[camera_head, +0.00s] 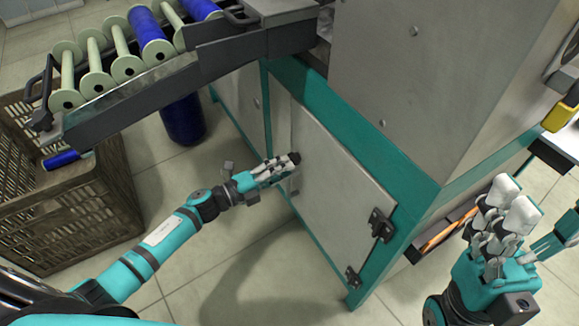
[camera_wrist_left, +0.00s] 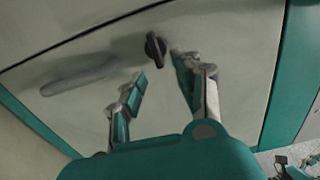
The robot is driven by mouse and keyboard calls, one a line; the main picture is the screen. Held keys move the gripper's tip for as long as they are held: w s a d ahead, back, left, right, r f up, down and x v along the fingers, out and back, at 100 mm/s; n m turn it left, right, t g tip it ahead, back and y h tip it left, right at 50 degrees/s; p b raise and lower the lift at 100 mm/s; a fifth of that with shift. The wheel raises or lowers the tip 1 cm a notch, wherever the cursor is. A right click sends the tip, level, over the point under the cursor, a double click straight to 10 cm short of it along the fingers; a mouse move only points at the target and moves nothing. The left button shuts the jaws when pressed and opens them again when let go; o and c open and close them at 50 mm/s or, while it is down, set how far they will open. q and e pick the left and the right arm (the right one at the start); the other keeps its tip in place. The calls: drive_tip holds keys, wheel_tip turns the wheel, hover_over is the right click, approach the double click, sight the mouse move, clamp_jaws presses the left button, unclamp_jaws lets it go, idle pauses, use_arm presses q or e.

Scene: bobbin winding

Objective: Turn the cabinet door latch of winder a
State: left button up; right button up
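The pale cabinet door (camera_head: 340,200) of the winder is closed in its teal frame. Its latch is a small black knob (camera_wrist_left: 155,47) on the door, seen in the left wrist view. My left gripper (camera_head: 284,163) is at the door's left side in the head view. In the left wrist view its two fingers (camera_wrist_left: 162,72) are spread with the latch just beyond and between their tips, and nothing is held. In the head view the fingers largely hide the latch. My right gripper (camera_head: 508,203) is at the right, away from the door, its finger gap unclear.
Black hinges (camera_head: 381,225) sit on the door's right edge. A sloped bobbin rack (camera_head: 180,88) with green and blue bobbins is above left. A brown crate (camera_head: 75,228) stands on the floor at left. Floor in front of the door is clear.

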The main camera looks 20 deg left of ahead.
use_arm(q)
drive_tip(key=v, duration=0.9)
drive_tip(key=shift+s+a, duration=0.25)
